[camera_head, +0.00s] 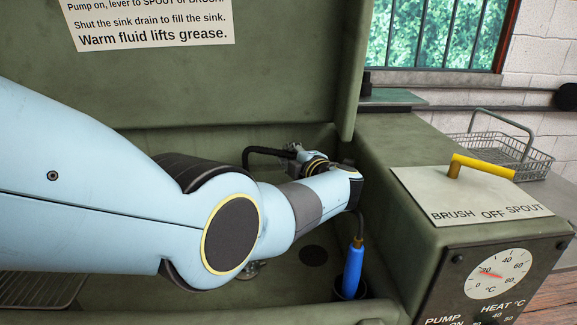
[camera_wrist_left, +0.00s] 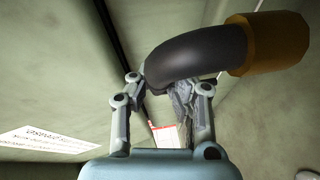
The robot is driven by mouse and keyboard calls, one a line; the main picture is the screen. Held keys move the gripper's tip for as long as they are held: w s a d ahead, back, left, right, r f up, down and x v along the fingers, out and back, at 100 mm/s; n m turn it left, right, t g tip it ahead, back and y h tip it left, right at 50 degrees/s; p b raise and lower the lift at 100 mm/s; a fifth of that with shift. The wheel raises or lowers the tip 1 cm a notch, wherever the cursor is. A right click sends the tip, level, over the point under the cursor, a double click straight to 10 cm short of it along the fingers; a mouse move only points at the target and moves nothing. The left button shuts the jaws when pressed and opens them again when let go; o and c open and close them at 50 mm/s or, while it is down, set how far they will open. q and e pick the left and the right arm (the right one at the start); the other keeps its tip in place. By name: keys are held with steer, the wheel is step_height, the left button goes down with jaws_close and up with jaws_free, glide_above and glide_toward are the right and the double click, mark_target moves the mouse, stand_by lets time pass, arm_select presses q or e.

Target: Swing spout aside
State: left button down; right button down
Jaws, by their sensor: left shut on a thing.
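The spout (camera_head: 262,151) is a dark bent pipe at the back of the green sink basin. In the left wrist view the spout (camera_wrist_left: 198,55) is a black curve with a brass-coloured end (camera_wrist_left: 268,43) pointing right. My left gripper (camera_head: 293,154) reaches across the basin to the spout, and my arm hides part of the basin. In the left wrist view my left gripper (camera_wrist_left: 165,82) has its fingers closed about the black curve. My right gripper is in neither view.
A blue-handled brush (camera_head: 353,268) stands upright at the basin's right side. A control box with a yellow lever (camera_head: 485,167) and a dial (camera_head: 497,273) is on the right. A wire basket (camera_head: 507,150) sits behind it. The raised green lid (camera_head: 215,85) stands behind the basin.

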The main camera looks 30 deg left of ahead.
arm_select(q)
steer(key=shift+w+a+r, duration=0.1)
steer(key=shift+r, duration=0.15)
steer(key=c, duration=1.3)
jaws_free()
steer(key=shift+f, duration=0.15)
